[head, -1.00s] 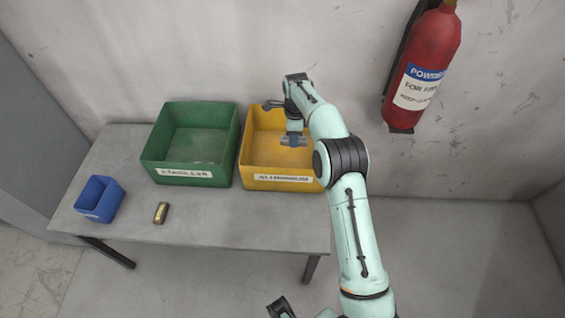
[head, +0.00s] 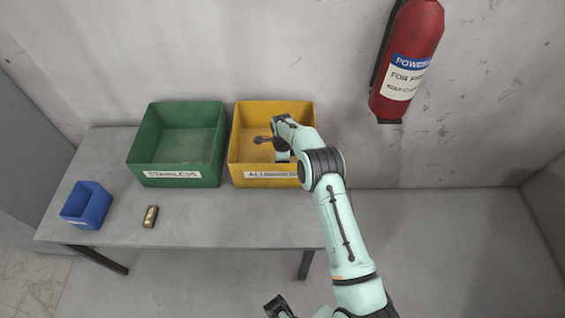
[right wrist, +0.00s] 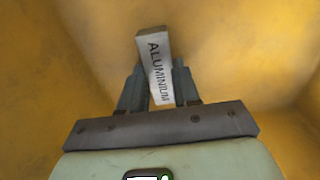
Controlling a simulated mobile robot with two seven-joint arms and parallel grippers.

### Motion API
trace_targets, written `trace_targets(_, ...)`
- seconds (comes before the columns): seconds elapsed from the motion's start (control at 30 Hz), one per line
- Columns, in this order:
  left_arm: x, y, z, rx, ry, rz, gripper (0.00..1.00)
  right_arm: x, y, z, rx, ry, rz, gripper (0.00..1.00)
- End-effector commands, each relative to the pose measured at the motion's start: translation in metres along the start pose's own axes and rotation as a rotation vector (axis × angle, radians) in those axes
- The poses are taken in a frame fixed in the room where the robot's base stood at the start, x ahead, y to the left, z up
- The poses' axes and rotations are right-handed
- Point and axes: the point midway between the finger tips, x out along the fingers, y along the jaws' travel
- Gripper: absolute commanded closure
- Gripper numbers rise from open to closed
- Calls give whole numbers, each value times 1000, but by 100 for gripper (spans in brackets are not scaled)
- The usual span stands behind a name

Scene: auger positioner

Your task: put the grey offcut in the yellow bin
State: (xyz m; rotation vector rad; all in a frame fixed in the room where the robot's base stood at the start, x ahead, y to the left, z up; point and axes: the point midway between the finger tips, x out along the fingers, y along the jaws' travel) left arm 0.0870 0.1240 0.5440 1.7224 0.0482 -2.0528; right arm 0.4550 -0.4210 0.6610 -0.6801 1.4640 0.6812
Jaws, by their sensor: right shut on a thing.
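The grey offcut (right wrist: 156,68) is a block lettered ALUMINIUM, held between the fingers of my right gripper (right wrist: 160,88) in the right wrist view. In the head view my right gripper (head: 284,158) is over or inside the yellow bin (head: 238,150), partly covered by my arm; I cannot make out the offcut there. Yellow bin walls (right wrist: 60,60) surround the gripper in the right wrist view. Whether the offcut touches the bin floor I cannot tell. My left gripper's fingers do not show; only a bit of arm is at the bottom edge.
A green bin (head: 133,150) labelled STAINLESS stands left of the yellow bin on the grey table (head: 200,235). A small blue bin (head: 87,212) and a brass-coloured block (head: 150,216) are at the table's front left. A red fire extinguisher (head: 405,60) hangs on the wall.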

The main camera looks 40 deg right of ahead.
Motion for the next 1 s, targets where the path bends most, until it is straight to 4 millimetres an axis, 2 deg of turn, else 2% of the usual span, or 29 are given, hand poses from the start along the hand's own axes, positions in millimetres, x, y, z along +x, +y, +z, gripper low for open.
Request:
trace_targets(0.33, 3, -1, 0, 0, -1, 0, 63, 3, -1, 0, 1, -1, -3, 100)
trace_targets(0.37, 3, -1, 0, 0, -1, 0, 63, 4, 0, 0, 1, -1, -2, 65)
trace_targets(0.43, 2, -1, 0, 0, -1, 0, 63, 3, -1, 0, 1, -1, -2, 43)
trace_targets(0.77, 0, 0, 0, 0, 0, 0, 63, 0, -1, 0, 1, -1, -2, 43)
trace_targets(0.87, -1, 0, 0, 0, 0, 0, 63, -9, -2, 1, 0, -2, -5, 43)
trace_targets(1.0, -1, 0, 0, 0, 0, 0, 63, -35, -1, 1, 1, -3, -6, 43)
